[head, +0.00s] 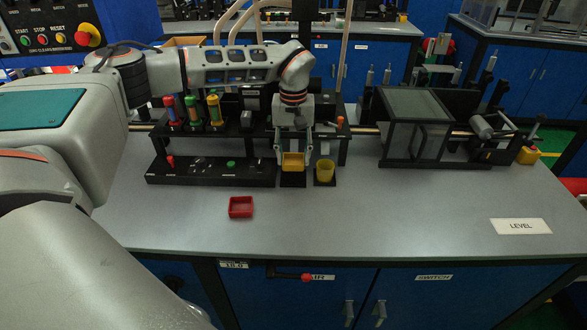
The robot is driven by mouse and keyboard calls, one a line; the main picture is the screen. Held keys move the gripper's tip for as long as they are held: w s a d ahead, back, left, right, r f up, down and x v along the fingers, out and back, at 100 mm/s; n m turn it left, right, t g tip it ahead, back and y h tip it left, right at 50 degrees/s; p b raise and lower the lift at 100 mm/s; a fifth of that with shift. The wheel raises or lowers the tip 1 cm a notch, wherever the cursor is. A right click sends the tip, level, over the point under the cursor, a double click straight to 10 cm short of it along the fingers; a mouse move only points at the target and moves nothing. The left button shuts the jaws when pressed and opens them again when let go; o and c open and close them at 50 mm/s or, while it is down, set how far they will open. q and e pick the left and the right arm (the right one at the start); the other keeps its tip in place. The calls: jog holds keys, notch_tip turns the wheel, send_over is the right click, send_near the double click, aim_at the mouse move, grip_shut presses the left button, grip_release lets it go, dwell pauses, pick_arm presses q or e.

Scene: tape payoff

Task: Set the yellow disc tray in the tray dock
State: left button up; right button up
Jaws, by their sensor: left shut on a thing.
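The yellow disc tray (292,162) is a small open box in the middle of the head view. My left gripper (293,154) points down from above and is shut on it. A dark square pad (292,181) shows just below the tray and may be the tray dock; I cannot tell whether the tray touches it. My right gripper does not show.
A yellow cup (325,171) stands on a dark pad close to the right of the tray. A red tray (241,207) lies on the grey table (400,215) in front. A black control panel (210,170) is to the left. A framed clear box (415,122) stands to the right. The front of the table is mostly clear.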

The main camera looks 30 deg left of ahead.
aim_at(293, 168)
pick_arm(q)
jog(key=shift+f, duration=2.3)
jog(key=shift+f, duration=0.15)
jog(key=o, duration=0.7)
jog(key=shift+c, duration=0.2)
notch_tip(293, 168, up, 12)
jog(key=shift+s, duration=0.1)
